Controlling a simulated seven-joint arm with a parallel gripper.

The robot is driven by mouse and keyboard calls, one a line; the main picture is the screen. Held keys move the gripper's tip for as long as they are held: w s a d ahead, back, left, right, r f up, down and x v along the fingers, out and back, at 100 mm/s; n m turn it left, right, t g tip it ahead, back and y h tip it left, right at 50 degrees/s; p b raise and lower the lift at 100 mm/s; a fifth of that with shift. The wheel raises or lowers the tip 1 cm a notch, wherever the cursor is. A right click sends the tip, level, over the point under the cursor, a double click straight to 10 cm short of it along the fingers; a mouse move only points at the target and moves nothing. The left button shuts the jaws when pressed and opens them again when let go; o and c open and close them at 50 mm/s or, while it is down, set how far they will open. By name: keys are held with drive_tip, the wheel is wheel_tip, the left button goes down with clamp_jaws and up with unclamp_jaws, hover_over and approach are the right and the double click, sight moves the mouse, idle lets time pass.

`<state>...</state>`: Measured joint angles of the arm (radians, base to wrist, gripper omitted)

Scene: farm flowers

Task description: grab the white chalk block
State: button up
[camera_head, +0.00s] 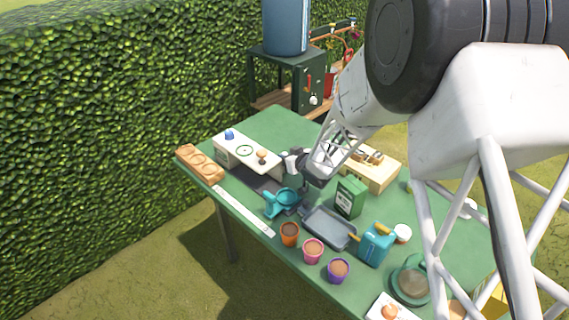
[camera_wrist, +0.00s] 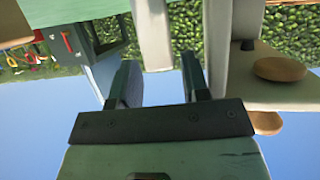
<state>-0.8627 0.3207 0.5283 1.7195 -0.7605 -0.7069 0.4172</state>
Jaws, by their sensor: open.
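A white block (camera_wrist: 153,35), which looks like the chalk block, stands out between the two fingertips in the wrist view. Its near end lies at the mouth of my gripper (camera_wrist: 158,72), with a small gap on the right finger's side; I cannot tell whether the left finger touches it. My gripper is open. In the head view a small white block (camera_head: 291,163) shows beside my gripper (camera_head: 296,178), near the right end of the white-topped stand. Part of the gripper is hidden by the arm there.
The white-topped stand (camera_head: 240,151) carries a wooden knob and a blue item. A teal scoop (camera_head: 276,205), a green box (camera_head: 350,196), a grey tray (camera_head: 328,228) and a wooden box (camera_head: 380,176) are close by. Coloured pots (camera_head: 313,250) line the front edge.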

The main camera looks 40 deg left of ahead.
drive_tip(key=shift+w+a+f, duration=0.1)
drive_tip(key=shift+a, duration=0.3)
drive_tip(key=shift+c, duration=0.3)
drive_tip(key=c, duration=0.6)
drive_tip(key=shift+c, duration=0.2)
wheel_tip(320, 180, up, 10)
idle(0.5)
idle(0.4)
